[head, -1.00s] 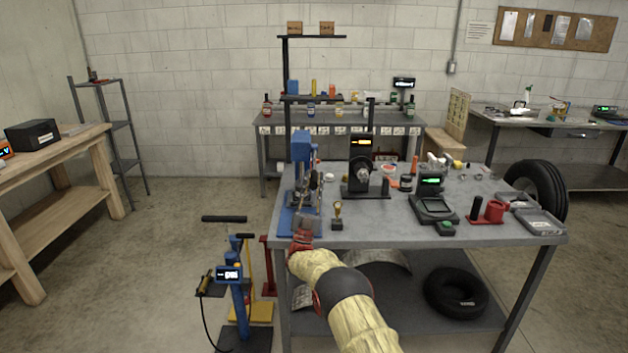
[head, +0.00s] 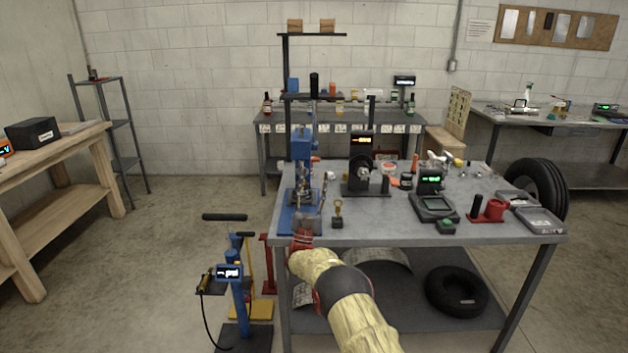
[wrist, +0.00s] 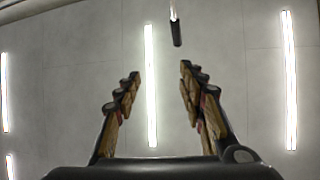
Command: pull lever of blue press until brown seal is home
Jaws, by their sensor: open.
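The blue press (head: 301,150) stands on its blue base at the near left corner of the grey workbench (head: 400,228). Its lever (head: 314,84) stands upright above the press head, its black grip at the top. The black grip also shows in the wrist view (wrist: 176,33), beyond my fingertips and slightly right of centre. My gripper (head: 309,205) is in front of the press, below the lever grip, pointing up. In the wrist view its fingers (wrist: 158,72) are apart with nothing between them. I cannot make out the brown seal; my gripper and the press hide the pressing area.
A small brass-topped item (head: 337,212) stands right of the press. A black device (head: 361,165) with a display is behind it. A scale (head: 434,207) and a red holder (head: 488,211) are further right. A blue floor stand (head: 238,300) is left of the bench.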

